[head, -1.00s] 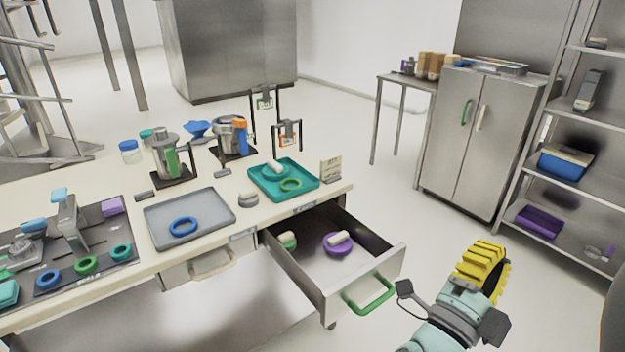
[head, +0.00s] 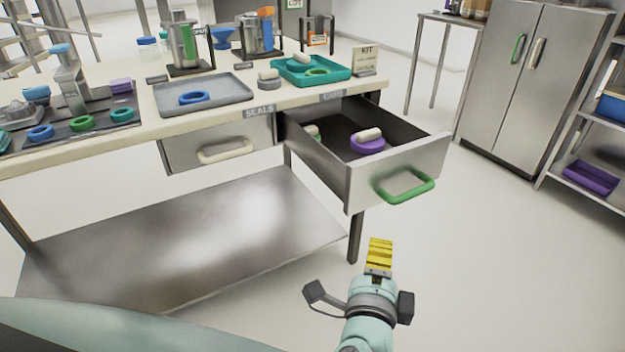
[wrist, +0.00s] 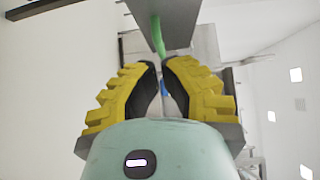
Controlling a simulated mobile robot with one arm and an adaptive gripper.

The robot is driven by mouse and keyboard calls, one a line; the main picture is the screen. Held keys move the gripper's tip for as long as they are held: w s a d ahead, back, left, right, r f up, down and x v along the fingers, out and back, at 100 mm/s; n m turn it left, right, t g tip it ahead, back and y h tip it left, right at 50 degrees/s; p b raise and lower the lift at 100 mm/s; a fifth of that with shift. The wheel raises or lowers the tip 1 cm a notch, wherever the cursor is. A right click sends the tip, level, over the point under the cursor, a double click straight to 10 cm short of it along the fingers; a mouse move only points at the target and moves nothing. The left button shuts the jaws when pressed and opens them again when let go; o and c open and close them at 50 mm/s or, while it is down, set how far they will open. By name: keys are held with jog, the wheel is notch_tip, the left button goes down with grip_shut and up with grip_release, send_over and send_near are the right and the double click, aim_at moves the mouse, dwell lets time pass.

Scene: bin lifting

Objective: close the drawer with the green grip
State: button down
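The drawer with the green grip (head: 405,187) is pulled well out from the table's right end. Its front panel (head: 368,182) faces me. Inside, a purple ring-shaped piece (head: 367,146) carries a pale cylinder, and a green piece is partly hidden by the drawer wall. My gripper (head: 380,242), with yellow ribbed fingers, is below and in front of the drawer front, apart from it. In the wrist view my gripper (wrist: 161,64) has its fingertips nearly together, with a narrow gap and nothing held. The green grip (wrist: 157,36) shows just beyond the tips.
A second drawer with a pale grip (head: 225,152) is closed, left of the open one. The table (head: 130,135) holds trays, rings and jars. A lower metal shelf (head: 190,235) lies beneath. A cabinet (head: 530,85) and shelving stand at right. The floor right of the drawer is clear.

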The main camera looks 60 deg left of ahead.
aim_at(373, 190)
jog(key=shift+s+a+b+x, duration=0.3)
jog(key=shift+b+x, duration=0.15)
jog(key=shift+x, duration=1.65)
jog(key=shift+s+a+b+x, duration=0.3)
jog(key=shift+b+x, duration=0.1)
jog(key=shift+x, duration=1.75)
jog(key=shift+s+a+b+x, duration=0.2)
jog(key=shift+a+b+x, duration=0.2)
jog(key=shift+x, duration=1.7)
jog(key=shift+r, duration=0.1)
